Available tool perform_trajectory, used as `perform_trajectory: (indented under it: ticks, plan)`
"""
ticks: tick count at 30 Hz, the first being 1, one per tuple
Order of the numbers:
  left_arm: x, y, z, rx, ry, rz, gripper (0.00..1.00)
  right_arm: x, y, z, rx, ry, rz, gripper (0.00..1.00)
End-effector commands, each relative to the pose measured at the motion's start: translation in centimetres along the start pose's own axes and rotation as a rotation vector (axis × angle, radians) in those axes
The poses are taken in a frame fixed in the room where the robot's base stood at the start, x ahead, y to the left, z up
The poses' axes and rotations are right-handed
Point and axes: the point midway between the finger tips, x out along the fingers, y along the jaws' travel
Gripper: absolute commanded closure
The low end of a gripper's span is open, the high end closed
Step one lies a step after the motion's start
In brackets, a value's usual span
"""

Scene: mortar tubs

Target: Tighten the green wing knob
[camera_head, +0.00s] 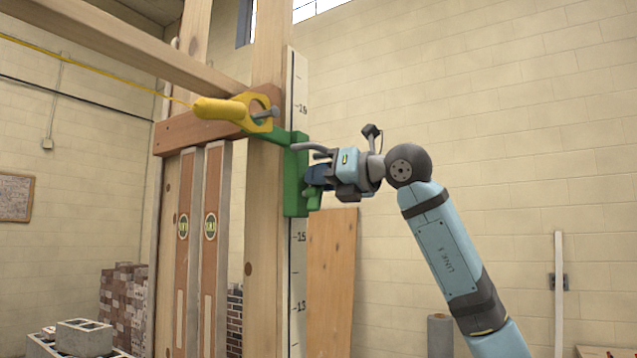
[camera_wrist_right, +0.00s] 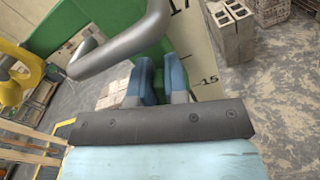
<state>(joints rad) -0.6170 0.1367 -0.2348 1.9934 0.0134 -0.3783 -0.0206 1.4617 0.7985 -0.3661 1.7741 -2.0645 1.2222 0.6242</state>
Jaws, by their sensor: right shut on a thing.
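A green bracket (camera_head: 294,172) is clamped on a wooden post, over a white scale strip, in the head view. The green wing knob (camera_head: 314,200) sticks out from the bracket's right side, and only part of it shows past my gripper. My right gripper (camera_head: 314,178) comes from the right and is shut on the wing knob. In the right wrist view the two blue fingertips (camera_wrist_right: 160,82) stand on either side of green, with the green bracket (camera_wrist_right: 105,22) behind them. My left gripper is not in view.
A yellow piece (camera_head: 222,109) with a taut yellow line sits left of the bracket. A grey curved bar (camera_wrist_right: 122,46) passes close to the fingers. The wooden post (camera_head: 265,240) stands just left; a board (camera_head: 333,285) leans behind. Open room lies right of the post.

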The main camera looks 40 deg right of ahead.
Motion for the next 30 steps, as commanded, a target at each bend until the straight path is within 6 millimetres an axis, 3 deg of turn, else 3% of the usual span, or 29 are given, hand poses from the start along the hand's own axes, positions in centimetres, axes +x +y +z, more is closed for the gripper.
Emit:
perform_trajectory:
  ticks: [30]
  plan:
    - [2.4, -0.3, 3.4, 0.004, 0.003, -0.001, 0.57, 0.0, -2.1, -1.2, 0.953, -0.001, 0.005, 1.0]
